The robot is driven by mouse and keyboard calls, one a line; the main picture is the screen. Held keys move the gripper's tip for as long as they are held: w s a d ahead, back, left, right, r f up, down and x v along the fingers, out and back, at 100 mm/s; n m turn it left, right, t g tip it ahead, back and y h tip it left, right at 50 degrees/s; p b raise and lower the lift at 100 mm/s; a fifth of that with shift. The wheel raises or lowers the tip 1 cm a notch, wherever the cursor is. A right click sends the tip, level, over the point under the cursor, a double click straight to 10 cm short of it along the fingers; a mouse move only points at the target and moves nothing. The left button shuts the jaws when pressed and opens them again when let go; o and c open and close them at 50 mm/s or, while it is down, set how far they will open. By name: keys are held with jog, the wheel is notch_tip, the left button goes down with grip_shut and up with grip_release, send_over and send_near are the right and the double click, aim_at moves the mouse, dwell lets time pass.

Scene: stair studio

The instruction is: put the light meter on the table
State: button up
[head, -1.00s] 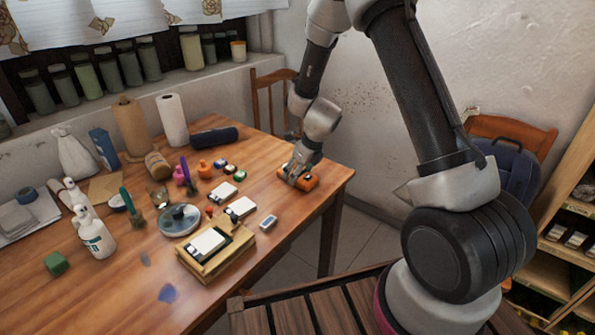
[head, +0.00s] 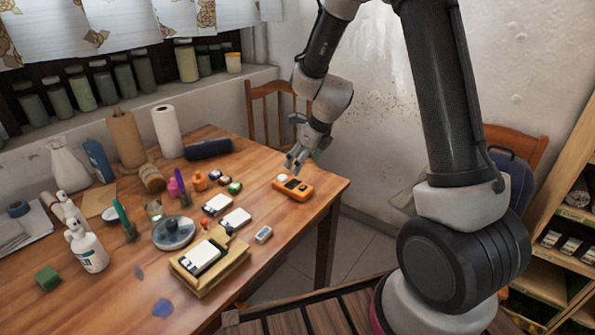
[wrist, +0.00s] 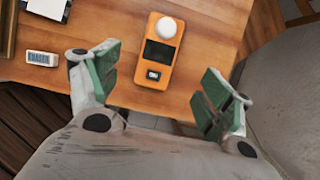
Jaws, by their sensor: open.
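The light meter (head: 293,188) is an orange handheld device with a dark screen and a white dome. It lies flat on the wooden table (head: 262,160) near its right edge. It also shows in the wrist view (wrist: 158,72), upper middle, with the dome at its far end. My gripper (head: 294,164) is above the meter in the head view, apart from it. In the wrist view my gripper (wrist: 157,92) has its green-padded fingers spread wide, with nothing between the pads.
Chairs stand behind the table. The table edge is close to the meter.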

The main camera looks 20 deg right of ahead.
jog(key=s+d+r+n, duration=0.3)
jog(key=s+r+n, duration=0.3)
jog(key=r, duration=0.2)
jog(key=s+d+r+n, duration=0.2)
jog(key=s+r+n, duration=0.4)
jog(key=r+n, duration=0.15)
jog(key=s+d+r+n+h, duration=0.1)
jog(key=s+d+r+n, duration=0.2)
jog(key=s+n, duration=0.4)
jog(key=s+d+r+n+h, duration=0.1)
jog(key=s+d+r+n, duration=0.2)
jog(key=s+n, duration=0.5)
jog(key=s+d, duration=0.1)
jog(key=s, duration=0.2)
jog(key=shift+s+d+r+h, duration=0.25)
jog(key=shift+s+h, duration=0.15)
